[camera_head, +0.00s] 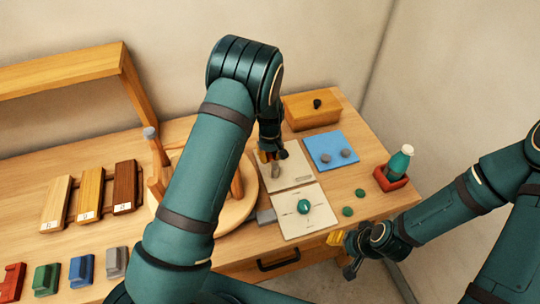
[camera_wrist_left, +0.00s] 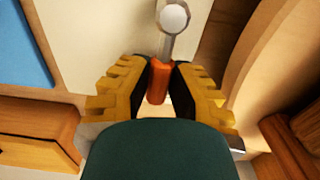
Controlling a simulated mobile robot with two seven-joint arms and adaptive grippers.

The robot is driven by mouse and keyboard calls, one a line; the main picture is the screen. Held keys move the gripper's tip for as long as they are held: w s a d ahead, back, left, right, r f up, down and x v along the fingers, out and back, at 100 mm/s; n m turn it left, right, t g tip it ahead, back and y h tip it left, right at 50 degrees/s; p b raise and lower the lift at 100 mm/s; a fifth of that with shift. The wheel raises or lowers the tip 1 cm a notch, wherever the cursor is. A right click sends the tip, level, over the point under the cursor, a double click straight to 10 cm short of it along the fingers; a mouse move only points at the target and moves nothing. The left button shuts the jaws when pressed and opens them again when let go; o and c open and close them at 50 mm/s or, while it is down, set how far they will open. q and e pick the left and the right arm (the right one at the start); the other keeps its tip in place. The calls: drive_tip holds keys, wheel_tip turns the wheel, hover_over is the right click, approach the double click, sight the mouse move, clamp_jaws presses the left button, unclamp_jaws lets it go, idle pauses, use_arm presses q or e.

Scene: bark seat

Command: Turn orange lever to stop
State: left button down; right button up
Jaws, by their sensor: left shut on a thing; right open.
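The orange lever (camera_wrist_left: 158,82) shows in the left wrist view, joined to a grey metal arm with a round pale end (camera_wrist_left: 174,18). It sits on a pale panel (camera_head: 293,177) at the middle of the table. My left gripper (camera_head: 268,156) is at the back of this panel, and its yellow-padded fingers (camera_wrist_left: 158,92) are shut on the lever from both sides. In the head view the gripper and arm largely hide the lever; only a grey post is clear. My right gripper (camera_head: 345,252) is open and empty off the table's front edge.
A second pale panel (camera_head: 285,223) with a green knob (camera_head: 304,206) lies in front. A blue pad (camera_head: 324,139), a wooden box (camera_head: 310,108) and a red holder (camera_head: 391,182) with a green bottle (camera_head: 399,162) stand nearby. A round wooden stand (camera_head: 236,216) is left, partly behind my left arm.

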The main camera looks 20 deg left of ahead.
use_arm(q)
drive_tip(key=shift+d+f, duration=0.1)
drive_tip(key=shift+w+d+m+b, duration=0.15)
drive_tip(key=shift+d+m+b, duration=0.15)
drive_tip(key=shift+m+b, duration=0.5)
drive_tip(key=m, duration=0.1)
drive_tip(key=d+m, duration=0.1)
drive_tip(key=m+b, duration=0.1)
drive_tip(key=shift+w+d+f+m, duration=0.1)
drive_tip(key=shift+w+d+m, duration=0.15)
drive_tip(key=shift+m, duration=0.15)
drive_tip(key=d+m+b, duration=0.1)
drive_tip(key=m, duration=0.1)
drive_tip(key=d+m, duration=0.1)
drive_tip(key=m, duration=0.2)
drive_tip(key=shift+s+d+b, duration=0.2)
drive_tip(key=shift+b, duration=0.2)
drive_tip(key=m, duration=0.2)
drive_tip(key=s+d+m+b, duration=0.1)
drive_tip(key=m, duration=0.1)
drive_tip(key=shift+d, duration=0.2)
drive_tip(key=shift+s+d+m, duration=0.3)
drive_tip(key=shift+m, duration=0.6)
drive_tip(key=shift+s+d+m, duration=0.25)
drive_tip(key=shift+m, duration=0.65)
drive_tip(key=c, duration=0.8)
unclamp_jaws()
drive_tip(key=shift+c, duration=0.2)
